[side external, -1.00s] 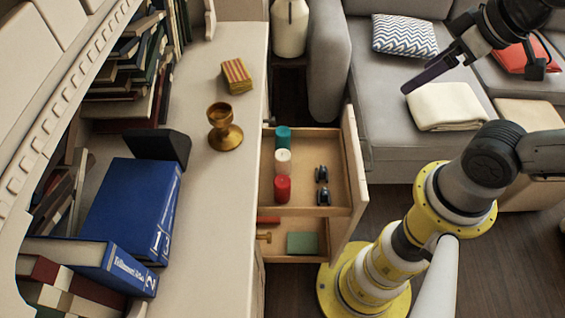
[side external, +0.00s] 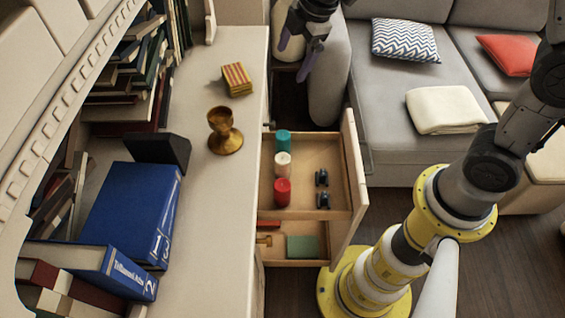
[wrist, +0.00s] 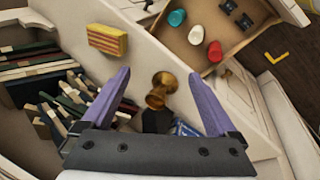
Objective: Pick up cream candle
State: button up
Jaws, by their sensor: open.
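The cream candle (side external: 283,163) stands in the open upper drawer, between a teal candle (side external: 283,141) and a red candle (side external: 282,191). In the wrist view the cream candle (wrist: 196,35) shows near the top, right of centre, in the same row. My gripper (side external: 295,62) is up behind the far end of the drawer in the side view, well apart from the candles. Its purple fingers are spread wide and empty in the wrist view (wrist: 160,92).
The drawer (side external: 325,213) also holds small dark objects (side external: 322,178) right of the candles. A lower drawer (side external: 270,262) is open beneath. A brass goblet (side external: 225,130) and a striped box (side external: 237,78) stand on the cabinet top. Blue books (side external: 130,210) lie nearer.

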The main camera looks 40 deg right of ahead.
notch_tip(320, 180, down, 9)
jog(key=w+a+n+g, duration=0.2)
jog(key=w+a, duration=0.1)
jog(key=g, duration=0.2)
send_over(282, 158)
notch_tip(282, 158, down, 11)
jog(key=shift+h, duration=0.3)
jog(key=f, duration=0.7)
jog(key=shift+w+a+f, duration=0.25)
jog(key=shift+w+a, duration=0.05)
jog(key=shift+a, duration=0.1)
jog(key=f, duration=0.4)
jog(key=shift+s+d, duration=0.4)
jog(key=shift+f, duration=0.6)
grip_shut()
